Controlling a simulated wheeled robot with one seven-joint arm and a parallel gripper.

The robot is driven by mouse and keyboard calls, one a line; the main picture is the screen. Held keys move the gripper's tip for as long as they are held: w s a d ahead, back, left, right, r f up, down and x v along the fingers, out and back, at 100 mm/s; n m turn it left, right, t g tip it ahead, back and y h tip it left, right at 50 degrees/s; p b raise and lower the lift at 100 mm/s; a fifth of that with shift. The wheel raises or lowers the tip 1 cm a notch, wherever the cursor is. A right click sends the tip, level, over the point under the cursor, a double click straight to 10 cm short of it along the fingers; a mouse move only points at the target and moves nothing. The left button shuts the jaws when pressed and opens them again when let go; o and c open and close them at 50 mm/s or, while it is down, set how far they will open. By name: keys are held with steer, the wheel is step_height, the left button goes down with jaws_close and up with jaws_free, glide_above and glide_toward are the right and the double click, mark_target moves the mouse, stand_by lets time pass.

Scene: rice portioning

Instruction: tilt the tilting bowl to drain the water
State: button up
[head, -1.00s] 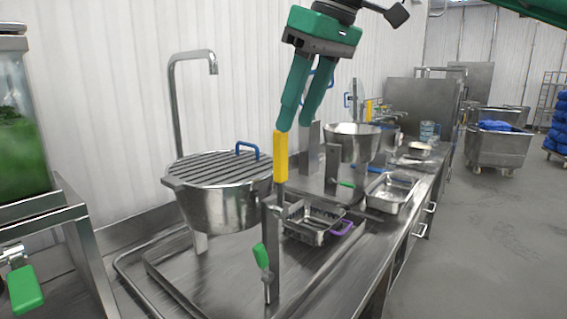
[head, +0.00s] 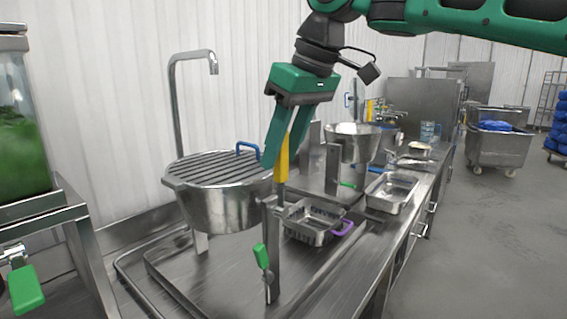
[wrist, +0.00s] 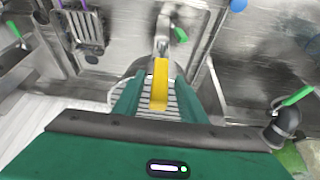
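The tilting bowl (head: 222,210) is a steel bowl at the left of the counter in the head view, standing level. A slatted lid (head: 205,168) with a blue handle (head: 247,148) covers its top, so its contents are hidden. A yellow lever handle (head: 282,165) rises upright at its right side. My gripper (head: 282,160) points down over this handle with its fingers open. In the wrist view the yellow handle (wrist: 160,82) shows between the two fingers, with gaps on both sides. The slats show beneath it.
A post with a green lever (head: 261,256) stands in front of the bowl. A steel tray with a purple handle (head: 344,228) lies to its right, with another steel tray (head: 392,192) beyond. A second bowl (head: 352,145) stands farther back. A curved tap (head: 190,54) rises behind the bowl.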

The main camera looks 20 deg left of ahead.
steer(key=shift+x, duration=1.35)
jaws_close()
steer(key=shift+w+d+f, duration=0.1)
steer(key=shift+d, duration=0.2)
steer(key=shift+a, duration=0.2)
